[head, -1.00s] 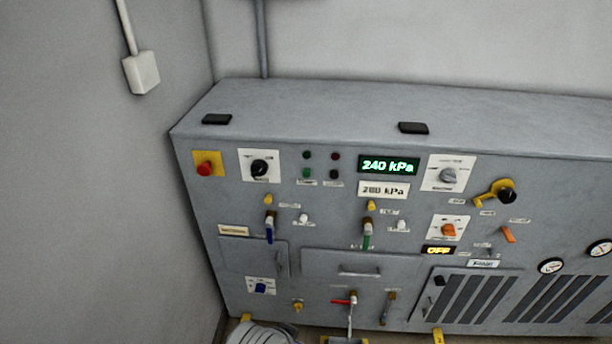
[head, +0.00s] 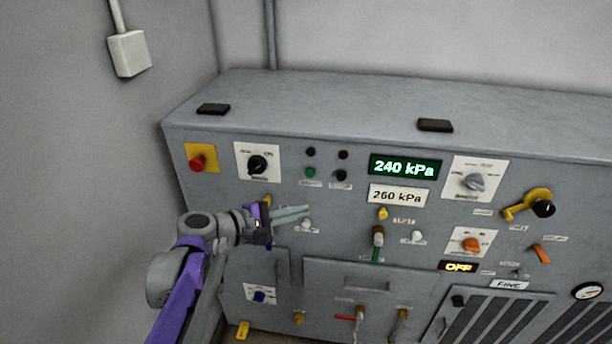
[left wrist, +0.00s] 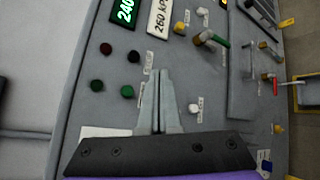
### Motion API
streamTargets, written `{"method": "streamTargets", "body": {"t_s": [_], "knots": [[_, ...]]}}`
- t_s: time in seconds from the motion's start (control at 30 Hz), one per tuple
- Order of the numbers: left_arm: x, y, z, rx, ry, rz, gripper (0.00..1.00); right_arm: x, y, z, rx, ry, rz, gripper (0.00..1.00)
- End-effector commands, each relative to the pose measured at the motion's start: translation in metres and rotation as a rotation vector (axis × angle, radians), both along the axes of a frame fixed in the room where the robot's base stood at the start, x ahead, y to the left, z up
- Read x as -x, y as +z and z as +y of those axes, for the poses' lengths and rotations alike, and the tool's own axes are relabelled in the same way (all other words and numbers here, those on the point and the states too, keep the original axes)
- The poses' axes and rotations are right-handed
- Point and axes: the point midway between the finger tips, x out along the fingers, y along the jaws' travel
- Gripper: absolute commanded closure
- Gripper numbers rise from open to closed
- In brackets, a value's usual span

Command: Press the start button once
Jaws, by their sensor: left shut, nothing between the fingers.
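A green button (head: 310,173) with a small label is on the panel's upper left part, beside a black button (head: 340,175). Its label is too small to read. The green button (left wrist: 127,91) and the black button (left wrist: 133,57) also show in the left wrist view, left of my fingers. My left gripper (head: 306,209) is shut and empty. Its fingertips are below the green button in the head view, apart from it, and close to a white knob (head: 306,225). The shut fingers (left wrist: 160,73) point toward the panel in the wrist view. My right gripper is out of view.
A green lamp (head: 311,152) and a dark red lamp (head: 343,155) sit above the buttons. A black rotary knob (head: 257,164) and a red emergency button (head: 197,163) are to the left. Displays read 240 kPa (head: 404,167) and OFF (head: 459,267).

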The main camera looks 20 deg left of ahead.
Motion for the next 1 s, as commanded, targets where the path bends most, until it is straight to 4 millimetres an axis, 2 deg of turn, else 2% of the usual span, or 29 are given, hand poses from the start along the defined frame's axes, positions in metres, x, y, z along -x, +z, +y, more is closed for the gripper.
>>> {"method": "streamTargets", "body": {"t_s": [0.13, 0.57, 0.73, 1.0], "knots": [[-0.004, 0.005, 0.007, 0.039, 0.018, -0.011, 1.0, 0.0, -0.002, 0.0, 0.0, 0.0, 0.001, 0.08], [-0.008, 0.005, 0.008, 0.04, 0.017, -0.012, 1.0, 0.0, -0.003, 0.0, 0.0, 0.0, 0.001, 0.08], [-0.024, 0.004, 0.012, 0.039, 0.016, -0.012, 1.0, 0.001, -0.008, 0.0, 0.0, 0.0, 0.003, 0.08], [-0.062, 0.004, 0.021, 0.038, 0.017, -0.013, 1.0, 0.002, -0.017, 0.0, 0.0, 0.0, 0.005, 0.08]]}}
